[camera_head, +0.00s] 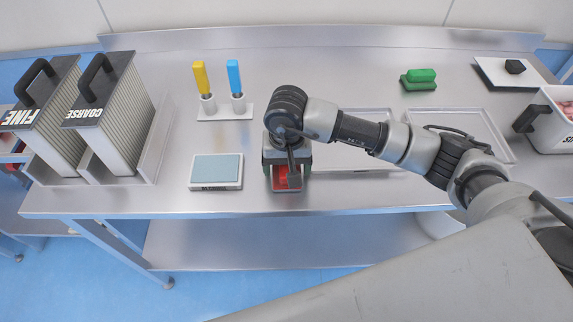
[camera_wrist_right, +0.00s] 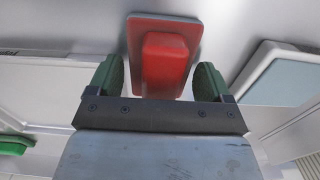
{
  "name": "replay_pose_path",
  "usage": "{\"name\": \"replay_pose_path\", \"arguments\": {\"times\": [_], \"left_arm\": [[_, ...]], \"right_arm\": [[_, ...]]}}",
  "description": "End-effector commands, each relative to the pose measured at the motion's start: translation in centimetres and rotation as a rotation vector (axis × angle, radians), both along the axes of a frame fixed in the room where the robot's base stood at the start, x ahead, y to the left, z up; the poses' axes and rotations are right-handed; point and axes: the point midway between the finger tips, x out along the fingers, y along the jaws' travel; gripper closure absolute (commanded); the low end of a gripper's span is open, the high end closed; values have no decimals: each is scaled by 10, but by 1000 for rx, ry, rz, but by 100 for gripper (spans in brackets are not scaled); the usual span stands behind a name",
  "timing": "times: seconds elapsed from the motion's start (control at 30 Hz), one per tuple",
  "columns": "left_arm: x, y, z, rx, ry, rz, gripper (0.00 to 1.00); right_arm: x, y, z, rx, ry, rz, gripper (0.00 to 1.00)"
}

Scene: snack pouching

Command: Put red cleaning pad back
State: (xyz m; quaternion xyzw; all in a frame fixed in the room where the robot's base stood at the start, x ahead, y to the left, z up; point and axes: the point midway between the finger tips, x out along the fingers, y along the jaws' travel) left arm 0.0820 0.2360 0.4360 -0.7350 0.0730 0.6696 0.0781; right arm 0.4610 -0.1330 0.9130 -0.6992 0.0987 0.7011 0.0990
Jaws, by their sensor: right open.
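The red cleaning pad (camera_head: 288,185) lies on the steel table near its front edge, partly hidden under my right gripper (camera_head: 286,178) in the head view. In the right wrist view the red pad (camera_wrist_right: 165,62) shows a flat base with a raised block handle. My right gripper (camera_wrist_right: 157,82) is open, its two green fingertips on either side of the handle. A gap shows on each side, so I see no grip. My left gripper is not in view.
A blue-topped scale (camera_head: 216,170) sits just left of the red pad. A stand with a yellow and a blue tool (camera_head: 237,108) is behind. The FINE and COARSE boxes (camera_head: 116,115) stand at left. Shallow trays (camera_head: 468,122) lie right. A green pad (camera_head: 418,80) lies at back right.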

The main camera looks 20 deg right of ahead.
Motion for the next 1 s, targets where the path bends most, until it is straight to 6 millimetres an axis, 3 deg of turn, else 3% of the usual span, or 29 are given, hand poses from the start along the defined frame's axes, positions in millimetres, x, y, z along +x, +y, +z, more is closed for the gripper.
{"name": "replay_pose_path", "arguments": {"times": [0.3, 0.5, 0.7, 1.0], "left_arm": [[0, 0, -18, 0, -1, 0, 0], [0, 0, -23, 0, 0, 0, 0], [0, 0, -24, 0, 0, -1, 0], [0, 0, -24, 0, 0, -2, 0]], "right_arm": [[2, 0, 66, 0, -9, 1, 20], [1, 0, 100, 1, -7, 1, 20], [0, 0, 113, 1, -2, 0, 20], [0, 0, 114, 0, -2, 1, 20]]}}
